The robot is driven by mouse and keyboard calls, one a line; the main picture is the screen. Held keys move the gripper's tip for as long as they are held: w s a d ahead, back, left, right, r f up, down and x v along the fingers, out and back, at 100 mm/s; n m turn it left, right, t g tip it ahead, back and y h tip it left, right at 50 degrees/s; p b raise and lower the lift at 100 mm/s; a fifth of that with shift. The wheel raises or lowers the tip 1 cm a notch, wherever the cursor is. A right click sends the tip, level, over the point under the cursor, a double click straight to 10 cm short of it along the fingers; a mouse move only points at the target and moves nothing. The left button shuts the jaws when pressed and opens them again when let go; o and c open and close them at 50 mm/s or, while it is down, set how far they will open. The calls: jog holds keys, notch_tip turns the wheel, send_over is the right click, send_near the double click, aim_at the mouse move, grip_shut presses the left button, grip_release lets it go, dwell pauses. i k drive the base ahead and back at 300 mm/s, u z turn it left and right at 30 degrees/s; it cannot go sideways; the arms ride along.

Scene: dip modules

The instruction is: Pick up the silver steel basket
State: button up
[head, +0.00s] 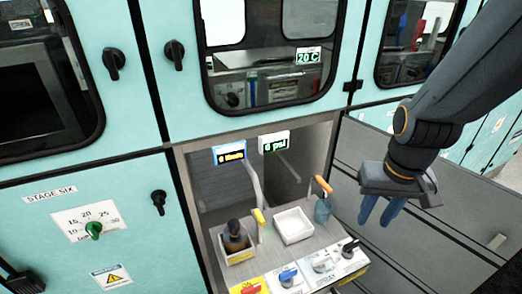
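I cannot make out a silver steel basket for certain in the head view. My gripper (380,216) hangs at the right with its two blue fingers pointing down. The fingers are apart, with a gap between the tips, and nothing shows between them. It is to the right of the small work shelf (275,262) and in front of grey panels.
Teal cabinets (85,185) with windows stand left and behind. Grey panels (425,235) lie at right.

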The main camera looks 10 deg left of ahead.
aim_at(235, 238)
jog(key=u, duration=0.65)
jog(key=i, duration=0.25)
jog(key=u, duration=0.75)
